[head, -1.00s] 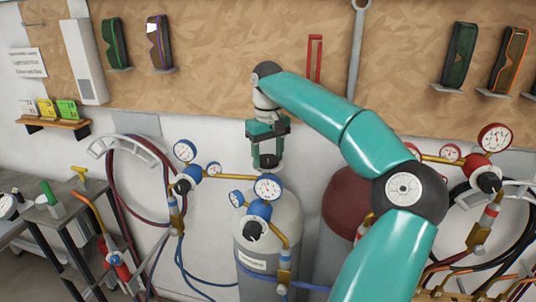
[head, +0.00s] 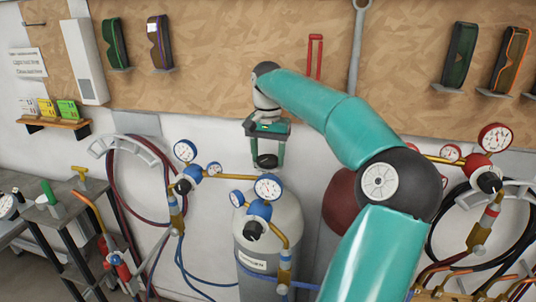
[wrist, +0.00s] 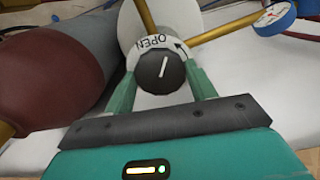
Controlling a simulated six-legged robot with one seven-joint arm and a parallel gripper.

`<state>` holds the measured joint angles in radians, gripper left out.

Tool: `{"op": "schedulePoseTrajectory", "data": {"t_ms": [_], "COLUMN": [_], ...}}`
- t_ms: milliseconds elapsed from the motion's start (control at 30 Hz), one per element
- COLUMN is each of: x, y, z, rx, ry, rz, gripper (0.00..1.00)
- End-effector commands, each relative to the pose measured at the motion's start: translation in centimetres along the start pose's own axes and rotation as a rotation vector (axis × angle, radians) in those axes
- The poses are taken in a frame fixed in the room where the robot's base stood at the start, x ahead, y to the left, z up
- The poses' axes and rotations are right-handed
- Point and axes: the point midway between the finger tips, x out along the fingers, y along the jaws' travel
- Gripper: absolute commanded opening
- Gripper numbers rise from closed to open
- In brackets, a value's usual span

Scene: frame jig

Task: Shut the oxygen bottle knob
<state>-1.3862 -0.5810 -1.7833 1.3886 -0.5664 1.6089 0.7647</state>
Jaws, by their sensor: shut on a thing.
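The oxygen bottle knob (wrist: 161,71) is round and black with a white line that stands nearly upright, tilted a little right, in the wrist view. A white ring (wrist: 152,42) behind it bears the word OPEN and a curved arrow. The knob also shows as a dark disc in the head view (head: 267,161), above the grey bottle (head: 262,220). My gripper (head: 266,158) is closed around the knob, one green finger on each side. The gripper also fills the lower wrist view (wrist: 161,82). The contact faces are partly hidden by the knob.
A dark red bottle (head: 340,200) stands right of the grey one, partly behind my arm. Pressure gauges (head: 268,187) and a brass pipe (head: 230,177) sit close by. Hoses (head: 112,185) hang on the left wall. A side table (head: 62,210) stands at far left.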

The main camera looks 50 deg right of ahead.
Motion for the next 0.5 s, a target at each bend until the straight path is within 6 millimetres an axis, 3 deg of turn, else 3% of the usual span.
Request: {"op": "schedulePoseTrajectory", "data": {"t_ms": [500], "x": [-0.11], "y": [-0.05], "z": [-0.07], "rx": [0.492], "ry": [0.003], "rz": [-0.002], "gripper": [0.33]}}
